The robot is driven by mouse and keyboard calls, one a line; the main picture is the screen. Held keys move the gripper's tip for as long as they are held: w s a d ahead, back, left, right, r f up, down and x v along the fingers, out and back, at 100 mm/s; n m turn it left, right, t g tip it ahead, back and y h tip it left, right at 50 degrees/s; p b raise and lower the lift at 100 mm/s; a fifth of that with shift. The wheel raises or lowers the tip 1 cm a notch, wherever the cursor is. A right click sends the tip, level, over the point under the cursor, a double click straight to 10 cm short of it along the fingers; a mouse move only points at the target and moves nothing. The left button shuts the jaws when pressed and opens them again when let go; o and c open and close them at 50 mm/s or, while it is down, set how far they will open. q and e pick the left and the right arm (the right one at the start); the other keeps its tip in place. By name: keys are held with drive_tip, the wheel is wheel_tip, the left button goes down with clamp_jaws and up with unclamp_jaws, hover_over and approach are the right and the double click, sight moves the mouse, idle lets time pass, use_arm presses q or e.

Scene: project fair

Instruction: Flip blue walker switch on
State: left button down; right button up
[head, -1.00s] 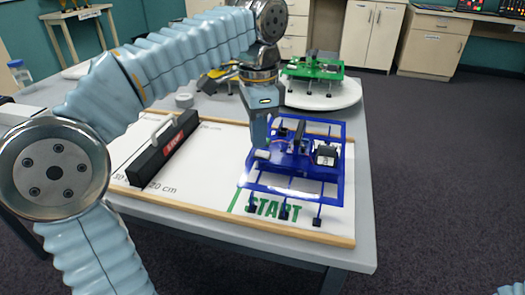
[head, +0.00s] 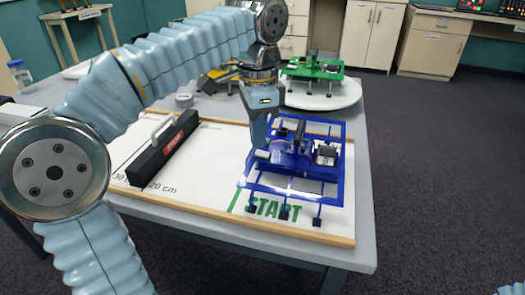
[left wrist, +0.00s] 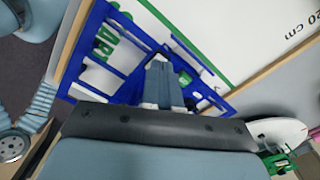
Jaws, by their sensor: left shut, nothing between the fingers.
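The blue walker (head: 300,190) stands on its legs on the white board, at the green START mark. It has a black box and other small parts on its top; I cannot make out the switch or its position. My left gripper (head: 262,147) points down at the left part of the walker's top, its fingers shut with nothing between them. I cannot tell whether the tips touch the walker. In the left wrist view the shut fingers (left wrist: 162,85) lie over the blue frame (left wrist: 93,45) and hide part of it. My right gripper is not in view.
The white board (head: 215,160) has wooden edges and distance marks. A black toolbox-like case (head: 165,147) lies on its left part. A green walker (head: 312,69) stands on a round white plate (head: 325,100) behind. A grey roll (head: 184,100) and a yellow item (head: 222,74) are near the back.

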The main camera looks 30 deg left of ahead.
sight(259, 152)
use_arm(q)
drive_tip(key=shift+f+b, duration=0.65)
drive_tip(key=shift+f, duration=0.3)
idle(0.3)
drive_tip(key=shift+r, duration=0.1)
wheel_tip(259, 152, up, 5)
drive_tip(key=p, duration=0.5)
drive_tip(key=shift+r, duration=0.95)
